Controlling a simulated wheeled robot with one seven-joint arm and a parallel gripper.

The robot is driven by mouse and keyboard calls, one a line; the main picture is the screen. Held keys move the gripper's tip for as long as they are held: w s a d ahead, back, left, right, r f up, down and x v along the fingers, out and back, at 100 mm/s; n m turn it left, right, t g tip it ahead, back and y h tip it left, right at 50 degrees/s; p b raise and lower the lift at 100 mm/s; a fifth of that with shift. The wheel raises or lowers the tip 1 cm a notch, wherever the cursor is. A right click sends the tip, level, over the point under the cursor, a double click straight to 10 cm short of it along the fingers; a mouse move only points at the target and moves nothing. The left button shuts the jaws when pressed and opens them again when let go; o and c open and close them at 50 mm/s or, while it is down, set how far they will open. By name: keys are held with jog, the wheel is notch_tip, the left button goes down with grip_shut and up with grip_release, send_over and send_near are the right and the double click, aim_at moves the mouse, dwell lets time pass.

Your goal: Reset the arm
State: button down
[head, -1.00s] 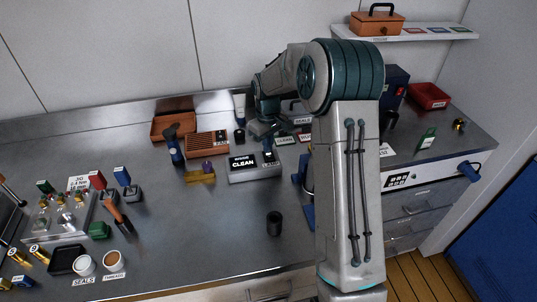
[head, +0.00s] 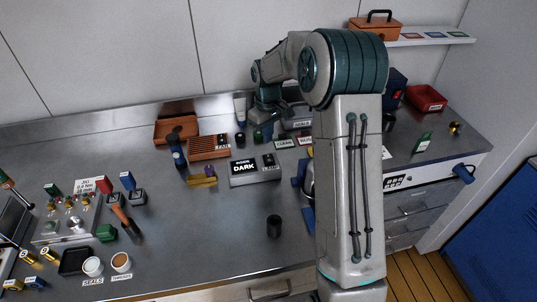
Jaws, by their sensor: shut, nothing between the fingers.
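My arm stands in front of the bench at the right of the head view and bends down behind it. My gripper (head: 257,133) is small in the view, low near the back of the bench. It is shut and empty, above and behind the grey display box (head: 256,170). The display box reads "DARK". Part of my wrist and the bench behind it is hidden by my arm.
A brown slatted block (head: 208,147), a dark blue bottle (head: 177,150) and a yellow stand (head: 203,180) are left of the display box. A dark cup (head: 274,225) stands nearer the front. A red bin (head: 426,98) is at right.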

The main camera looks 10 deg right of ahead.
jog(key=shift+r, duration=0.4)
jog(key=s+r+m+t, duration=0.1)
jog(key=s+r+m, duration=0.1)
jog(key=s+r, duration=0.5)
jog(key=s+r+m+t, duration=0.1)
jog(key=s+r, duration=0.3)
jog(key=s, duration=0.5)
jog(key=s+m+t+b, duration=0.1)
jog(key=s+m, duration=0.2)
jog(key=s, duration=1.2)
jog(key=shift+t, duration=0.4)
jog(key=w+f+b, duration=0.2)
jog(key=w, duration=1.1)
jog(key=w+f+b, duration=0.2)
jog(key=w, duration=1.2)
jog(key=shift+w, duration=0.25)
